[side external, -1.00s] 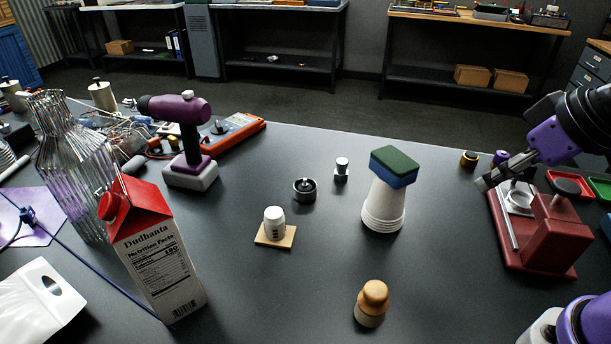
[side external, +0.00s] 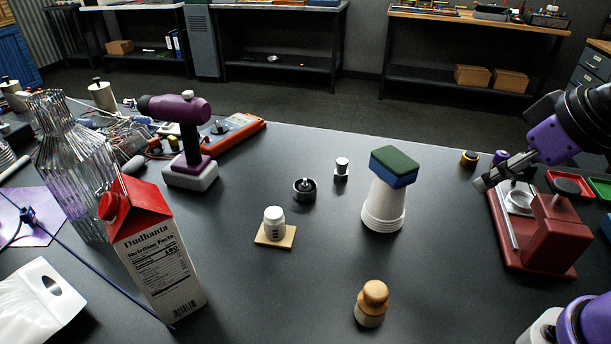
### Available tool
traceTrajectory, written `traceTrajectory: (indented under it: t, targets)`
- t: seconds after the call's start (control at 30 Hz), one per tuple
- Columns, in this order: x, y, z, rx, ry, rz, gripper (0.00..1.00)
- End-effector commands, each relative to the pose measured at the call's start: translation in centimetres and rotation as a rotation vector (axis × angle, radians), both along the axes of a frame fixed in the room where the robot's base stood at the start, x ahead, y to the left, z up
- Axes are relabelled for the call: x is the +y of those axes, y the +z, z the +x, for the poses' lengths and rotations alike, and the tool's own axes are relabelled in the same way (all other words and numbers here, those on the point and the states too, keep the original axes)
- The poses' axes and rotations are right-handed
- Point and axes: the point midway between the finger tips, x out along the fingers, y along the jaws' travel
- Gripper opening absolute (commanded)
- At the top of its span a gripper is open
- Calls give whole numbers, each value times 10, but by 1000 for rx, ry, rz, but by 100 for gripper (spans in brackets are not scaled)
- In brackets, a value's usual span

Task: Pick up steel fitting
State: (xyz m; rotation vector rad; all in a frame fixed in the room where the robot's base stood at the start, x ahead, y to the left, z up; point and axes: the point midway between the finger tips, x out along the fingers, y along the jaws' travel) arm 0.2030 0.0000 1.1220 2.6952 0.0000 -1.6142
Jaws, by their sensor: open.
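A small metallic piece with a pale top and dark lower part (side external: 341,169) stands upright at mid-table; it looks like the steel fitting. It is beside a round black part with a central post (side external: 304,190). My gripper (side external: 481,184) is at the right, over the left edge of the red brewer body (side external: 550,235), well to the right of the fitting. The gripper is open. I see it side-on, and nothing shows between its fingers.
A stack of white cups (side external: 383,210) topped by a green and blue sponge (side external: 394,165) stands between the fitting and my gripper. The front middle is mostly clear.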

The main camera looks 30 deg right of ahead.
Motion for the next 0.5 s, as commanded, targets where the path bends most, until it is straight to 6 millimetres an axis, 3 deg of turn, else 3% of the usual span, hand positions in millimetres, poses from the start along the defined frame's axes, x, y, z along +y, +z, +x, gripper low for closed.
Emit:
traceTrajectory:
  t: [0.37, 0.5]
  targets:
    - [0, 0, 0, 0, 0, 0, 75]
    - [1, 6, 13, 9, 23, -4, 75]
